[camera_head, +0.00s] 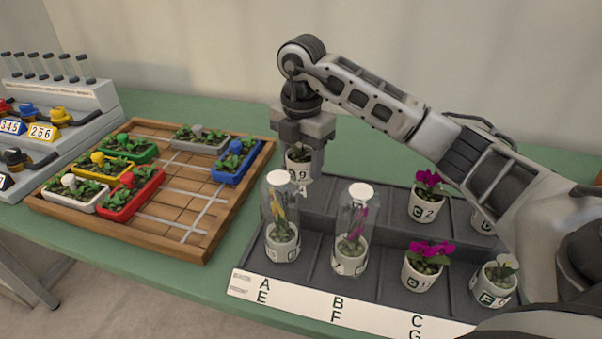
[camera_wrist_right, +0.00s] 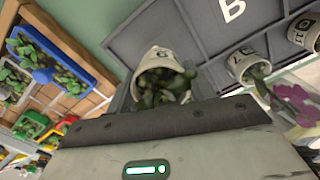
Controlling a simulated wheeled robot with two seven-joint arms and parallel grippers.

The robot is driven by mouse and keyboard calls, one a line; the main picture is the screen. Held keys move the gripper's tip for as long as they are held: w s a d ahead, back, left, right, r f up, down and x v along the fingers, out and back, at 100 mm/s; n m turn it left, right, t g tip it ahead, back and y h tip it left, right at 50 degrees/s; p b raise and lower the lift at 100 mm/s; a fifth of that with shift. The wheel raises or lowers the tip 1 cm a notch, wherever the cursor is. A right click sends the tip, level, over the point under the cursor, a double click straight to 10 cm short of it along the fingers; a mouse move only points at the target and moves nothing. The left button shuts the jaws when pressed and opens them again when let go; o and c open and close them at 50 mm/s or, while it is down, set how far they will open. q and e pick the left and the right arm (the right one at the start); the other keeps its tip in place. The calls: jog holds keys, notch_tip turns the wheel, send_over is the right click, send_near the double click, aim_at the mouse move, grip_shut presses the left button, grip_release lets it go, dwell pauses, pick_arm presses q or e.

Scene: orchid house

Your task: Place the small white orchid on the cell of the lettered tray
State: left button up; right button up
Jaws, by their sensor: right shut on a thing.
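My right gripper (camera_head: 303,135) points down at the back left of the lettered tray (camera_head: 318,192). It is shut on a small white pot (camera_head: 299,166) with a dark number and green leaves. Its bloom is hidden, so I cannot tell its colour. The held pot also shows in the right wrist view (camera_wrist_right: 163,62). It is over the tray's back left cell; I cannot tell whether it touches the tray. A white-flowered potted orchid (camera_head: 497,285) stands at the tray's front right. My left gripper is not in view.
Two glass-covered pots (camera_head: 282,238) (camera_head: 350,243) stand in front of the held pot. Magenta orchids (camera_head: 427,200) (camera_head: 423,268) stand farther right. A wooden grid board (camera_head: 200,245) with coloured planters lies left. My right arm crosses above the tray's right side.

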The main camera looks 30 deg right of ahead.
aim_at(302, 145)
notch_tip(302, 145, down, 3)
jog(key=shift+f, duration=0.2)
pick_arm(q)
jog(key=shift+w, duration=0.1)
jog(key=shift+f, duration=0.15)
pick_arm(e)
jog(key=shift+f, duration=0.15)
jog(key=o, duration=1)
jog(key=shift+o, duration=0.2)
jog(key=shift+r, duration=0.35)
notch_tip(302, 145, up, 11)
jog(key=shift+f+p, duration=0.1)
jog(key=shift+p, duration=0.45)
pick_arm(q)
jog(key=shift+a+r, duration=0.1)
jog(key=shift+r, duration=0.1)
pick_arm(e)
jog(key=shift+r, duration=0.45)
